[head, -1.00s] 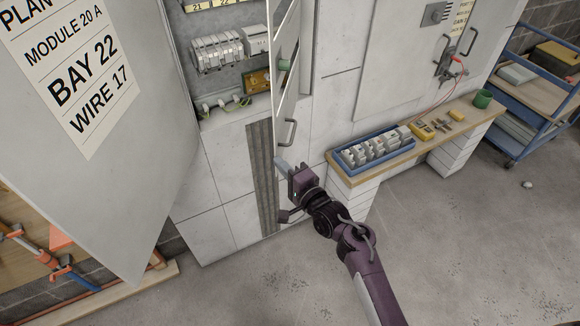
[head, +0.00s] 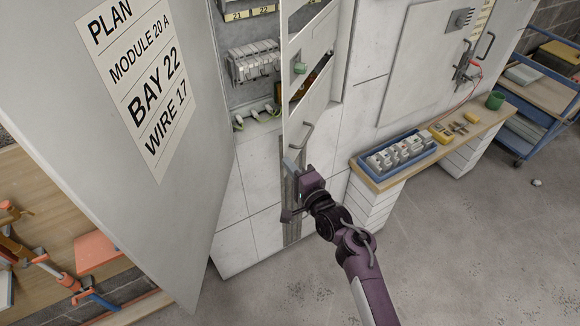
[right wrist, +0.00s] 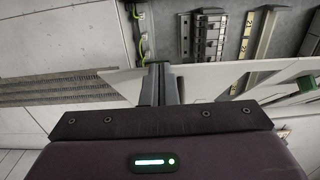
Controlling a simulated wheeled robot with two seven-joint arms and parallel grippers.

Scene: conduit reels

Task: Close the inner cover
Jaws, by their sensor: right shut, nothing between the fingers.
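The inner cover (head: 308,100) is a pale, narrow swinging panel with a handle, a green knob and cut-outs. It stands partly open at the right side of the cabinet opening, its outer face turned partly to me. In the right wrist view it is a pale strip (right wrist: 215,82) behind the fingers. My right gripper (head: 291,166) is at the cover's lower end, below the handle (head: 303,138). Its fingers (right wrist: 160,86) are shut with nothing between them. They look close against the cover; I cannot tell if they touch. My left gripper is out of view.
A large outer door (head: 130,120) with a printed label hangs open at left. Breaker modules (head: 254,62) and wire ends sit inside the cabinet. A bench (head: 400,172) with a blue module tray (head: 397,157) stands at right.

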